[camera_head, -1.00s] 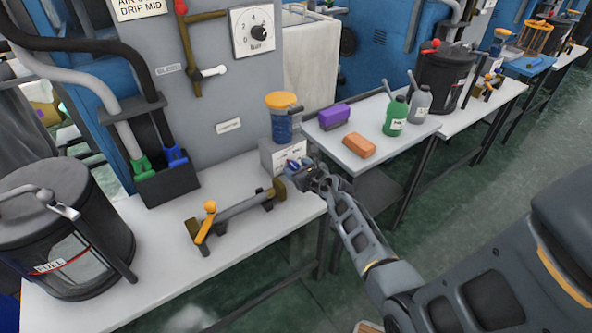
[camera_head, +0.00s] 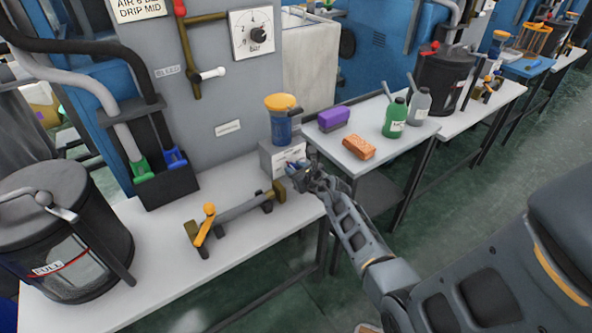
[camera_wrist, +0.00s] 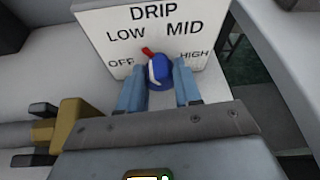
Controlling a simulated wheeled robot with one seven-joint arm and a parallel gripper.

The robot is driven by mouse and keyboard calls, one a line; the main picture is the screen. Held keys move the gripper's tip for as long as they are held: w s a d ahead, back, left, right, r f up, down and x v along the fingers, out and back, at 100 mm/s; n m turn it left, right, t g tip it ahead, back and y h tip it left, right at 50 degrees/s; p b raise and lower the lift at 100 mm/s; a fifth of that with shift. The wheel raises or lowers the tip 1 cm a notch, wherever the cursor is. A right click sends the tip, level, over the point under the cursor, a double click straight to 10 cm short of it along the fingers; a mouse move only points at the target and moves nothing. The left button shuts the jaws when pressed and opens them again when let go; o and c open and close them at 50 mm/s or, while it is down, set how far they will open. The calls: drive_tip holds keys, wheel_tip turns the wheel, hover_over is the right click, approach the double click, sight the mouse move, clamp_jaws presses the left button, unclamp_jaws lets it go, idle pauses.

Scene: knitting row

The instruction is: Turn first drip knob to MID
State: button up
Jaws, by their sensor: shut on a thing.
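The drip knob (camera_wrist: 160,73) is blue with a white line and a red pointer. It sits on a white plate (camera_wrist: 95,40) marked DRIP, OFF, LOW, MID and HIGH. The red pointer tilts up and left, on the LOW side of the gap between LOW and MID. My gripper (camera_wrist: 159,88) has its two blue-grey fingers on either side of the knob, shut on it. In the head view my gripper (camera_head: 298,174) is at the grey drip box (camera_head: 270,157) under the blue jar with a yellow lid (camera_head: 281,120); it mostly hides the knob.
A brass-ended bar with a yellow lever (camera_head: 205,225) lies left of my gripper on the white bench (camera_head: 150,260). A dark lidded pot (camera_head: 60,235) stands at the far left. A purple block (camera_head: 333,118), an orange brick (camera_head: 358,147) and bottles stand on the table to the right.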

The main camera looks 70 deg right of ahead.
idle(0.3)
drive_tip(key=shift+d+r+m+y+p, duration=0.1)
drive_tip(key=shift+m+y+p, duration=0.35)
drive_tip(key=shift+m, duration=0.35)
drive_tip(key=shift+s+d+m+t+y+p, duration=0.1)
drive_tip(key=shift+m+t+y+p, duration=0.2)
drive_tip(key=shift+m+t+y, duration=0.7)
drive_tip(key=m, duration=0.2)
drive_tip(key=shift+s+f+m+t+y, duration=0.1)
drive_tip(key=shift+f+m+t+y, duration=0.1)
drive_tip(key=shift+m+t+y, duration=0.15)
drive_tip(key=shift+d+m+t+y+b, duration=0.1)
drive_tip(key=shift+m+t+y+b, duration=0.45)
drive_tip(key=shift+m, duration=0.6)
drive_tip(key=o, duration=1)
drive_tip(key=shift+o, duration=0.2)
